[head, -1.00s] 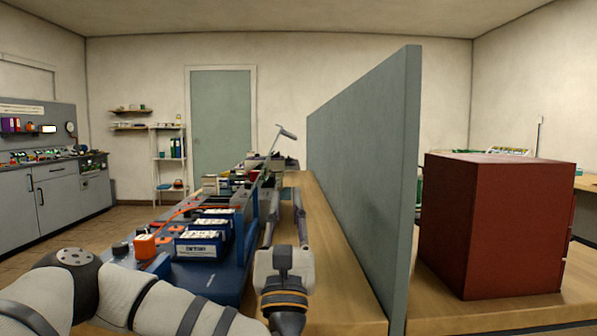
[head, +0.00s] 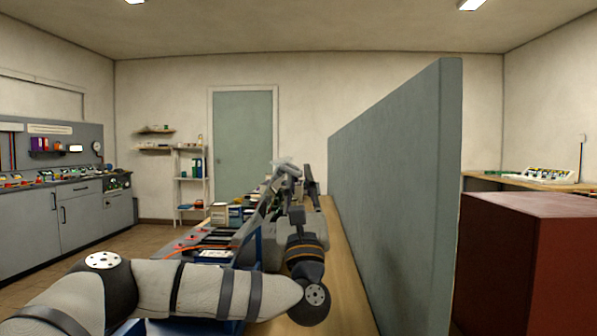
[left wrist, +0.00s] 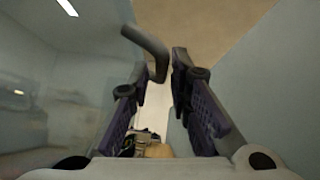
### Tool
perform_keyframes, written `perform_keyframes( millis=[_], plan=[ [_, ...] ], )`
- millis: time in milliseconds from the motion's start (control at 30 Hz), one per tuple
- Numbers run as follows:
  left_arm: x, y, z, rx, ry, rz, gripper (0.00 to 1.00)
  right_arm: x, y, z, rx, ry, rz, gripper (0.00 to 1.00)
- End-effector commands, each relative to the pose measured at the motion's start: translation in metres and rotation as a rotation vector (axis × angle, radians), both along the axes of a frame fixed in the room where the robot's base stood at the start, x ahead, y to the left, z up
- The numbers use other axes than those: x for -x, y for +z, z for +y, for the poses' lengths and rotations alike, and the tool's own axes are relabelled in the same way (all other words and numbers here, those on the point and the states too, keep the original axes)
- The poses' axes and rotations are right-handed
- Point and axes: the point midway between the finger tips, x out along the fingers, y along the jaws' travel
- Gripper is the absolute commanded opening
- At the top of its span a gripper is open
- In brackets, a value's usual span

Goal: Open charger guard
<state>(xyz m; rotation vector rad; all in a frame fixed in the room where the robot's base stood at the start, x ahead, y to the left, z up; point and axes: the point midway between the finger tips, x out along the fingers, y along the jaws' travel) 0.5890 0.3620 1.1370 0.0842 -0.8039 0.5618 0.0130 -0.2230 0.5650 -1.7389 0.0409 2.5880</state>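The charger guard shows in the head view as a grey slanted bar (head: 254,222) rising from the blue charger bench, with a light grey handle (head: 285,166) at its upper end. My left gripper (head: 301,186) is right beside the handle, partly overlapping it. In the left wrist view a dark, bent handle bar (left wrist: 150,48) comes in between the fingertips of my left gripper (left wrist: 159,72). The fingers are apart, with a gap around the bar's end; I cannot tell whether one touches it. My right gripper is not in view.
A tall grey partition (head: 390,190) stands close to the right of my left gripper. A dark red box (head: 500,260) stands beyond it. Batteries (head: 219,212) stand along the bench. The wooden top (head: 347,280) between bench and partition is a narrow free strip.

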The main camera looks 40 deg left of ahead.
Motion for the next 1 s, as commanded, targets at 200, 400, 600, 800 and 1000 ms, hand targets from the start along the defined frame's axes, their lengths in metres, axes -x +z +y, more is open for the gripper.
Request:
perform_keyframes(
  millis=[200, 400, 600, 800, 1000],
  plan=[
    [-0.009, 0.009, 0.006, 0.000, -0.001, 0.004, 0.18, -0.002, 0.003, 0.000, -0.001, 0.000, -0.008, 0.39],
    [-0.009, 0.008, 0.006, -0.001, -0.002, 0.005, 0.14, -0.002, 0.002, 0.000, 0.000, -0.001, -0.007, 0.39],
    [-0.009, 0.008, 0.006, 0.000, -0.001, 0.004, 0.00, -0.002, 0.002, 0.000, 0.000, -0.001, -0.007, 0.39],
    [-0.004, 0.011, 0.016, 0.068, 0.001, -0.036, 0.00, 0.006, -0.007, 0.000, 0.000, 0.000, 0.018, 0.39],
    [0.009, 0.026, 0.036, 0.210, -0.001, -0.123, 0.00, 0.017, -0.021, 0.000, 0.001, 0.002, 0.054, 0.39]
  ],
)
